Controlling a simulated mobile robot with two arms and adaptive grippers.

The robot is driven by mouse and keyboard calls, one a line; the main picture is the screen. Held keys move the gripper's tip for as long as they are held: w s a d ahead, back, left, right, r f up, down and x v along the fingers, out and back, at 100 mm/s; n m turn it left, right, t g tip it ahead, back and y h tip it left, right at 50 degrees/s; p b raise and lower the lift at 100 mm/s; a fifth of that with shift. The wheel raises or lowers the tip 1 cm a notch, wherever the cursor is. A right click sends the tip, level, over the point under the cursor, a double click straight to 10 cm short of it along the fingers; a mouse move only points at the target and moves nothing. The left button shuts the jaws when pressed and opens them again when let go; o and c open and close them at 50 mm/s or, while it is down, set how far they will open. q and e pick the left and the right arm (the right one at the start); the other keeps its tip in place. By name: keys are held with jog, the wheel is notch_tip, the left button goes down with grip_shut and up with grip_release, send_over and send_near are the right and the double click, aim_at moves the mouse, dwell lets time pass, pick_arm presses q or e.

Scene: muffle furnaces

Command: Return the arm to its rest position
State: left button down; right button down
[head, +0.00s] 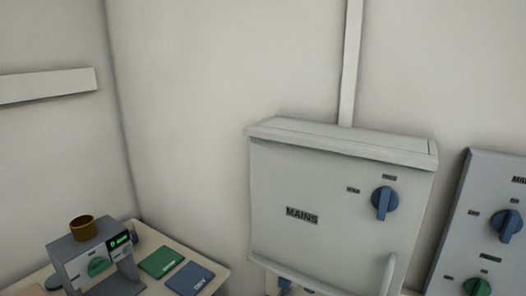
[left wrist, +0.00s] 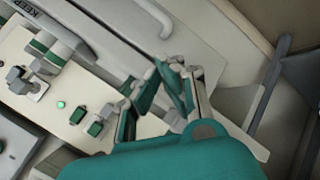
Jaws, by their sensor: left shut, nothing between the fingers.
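My left gripper (left wrist: 180,72) shows in the left wrist view, its teal and grey fingers shut with nothing between them. It is in front of a pale panel (left wrist: 62,132) and a grey door with a bar handle (left wrist: 150,15). The handle lies just beyond the fingertips in the picture; I cannot tell the gap between them. Neither gripper shows in the head view, and my right gripper is in no view.
The head view shows a MAINS box (head: 340,225) with a blue knob (head: 384,202), and another panel (head: 490,225) at right. A device (head: 85,262) with a brown cup (head: 83,228) stands on a table (head: 217,265) at lower left. A green light (left wrist: 61,104) glows on the pale panel.

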pick_arm(q)
jog(key=s+a+f+m+g+y+b, duration=0.1)
jog(key=s+a+f+m+g+y, duration=0.1)
jog(key=s+a+f, duration=0.55)
jog(key=s+a+f+m+g+y+b, duration=0.1)
jog(key=s+a+f+y, duration=0.1)
jog(key=s+a+f, duration=0.55)
jog(key=s+a+f+m+g+y, duration=0.1)
jog(key=s+a+f, duration=0.3)
jog(key=s+a, duration=0.2)
jog(key=s+a+f+m+g+y+b, duration=0.1)
jog(key=s+a+f+g+y, duration=0.1)
jog(key=s+a+f, duration=0.3)
jog(key=s+a, duration=0.2)
jog(key=a, duration=0.2)
jog(key=shift+m+g, duration=0.3)
jog(key=shift+f, duration=0.1)
